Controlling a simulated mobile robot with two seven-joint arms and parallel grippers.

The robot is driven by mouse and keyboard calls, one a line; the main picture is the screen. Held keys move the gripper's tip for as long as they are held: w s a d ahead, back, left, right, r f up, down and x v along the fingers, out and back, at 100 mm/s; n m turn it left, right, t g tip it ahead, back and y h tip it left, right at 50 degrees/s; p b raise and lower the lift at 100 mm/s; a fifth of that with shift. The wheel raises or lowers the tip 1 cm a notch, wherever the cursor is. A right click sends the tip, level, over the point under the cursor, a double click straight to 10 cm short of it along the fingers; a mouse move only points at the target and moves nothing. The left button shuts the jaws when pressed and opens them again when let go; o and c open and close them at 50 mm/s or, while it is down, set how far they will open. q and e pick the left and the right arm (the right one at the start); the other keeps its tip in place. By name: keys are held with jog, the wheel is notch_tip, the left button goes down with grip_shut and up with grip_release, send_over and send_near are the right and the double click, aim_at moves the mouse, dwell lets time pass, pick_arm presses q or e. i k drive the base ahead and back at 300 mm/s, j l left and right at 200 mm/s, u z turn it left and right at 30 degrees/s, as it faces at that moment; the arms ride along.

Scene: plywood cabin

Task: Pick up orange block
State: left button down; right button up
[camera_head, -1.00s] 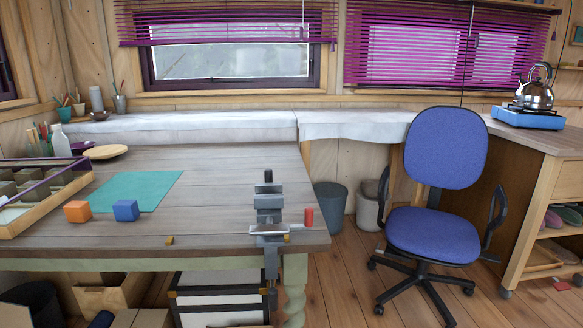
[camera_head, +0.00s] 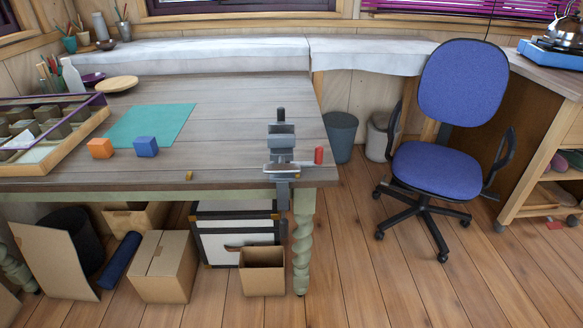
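The orange block (camera_head: 100,148) sits on the wooden workbench (camera_head: 232,140) at the left, close to the front corner of the sectioned tray. A blue block (camera_head: 146,146) stands just right of it, with a small gap between them. Both lie at the near edge of a teal mat (camera_head: 160,122). Neither of my grippers shows in the head view.
A sectioned wooden tray (camera_head: 70,158) stands left of the orange block. A grey vise (camera_head: 281,150) is clamped at the bench's right front corner. Cardboard boxes (camera_head: 163,268) stand on the floor below. A blue chair (camera_head: 445,165) is at the right; floor before the bench is partly open.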

aim_at(102, 148)
jog(key=u, duration=1.3)
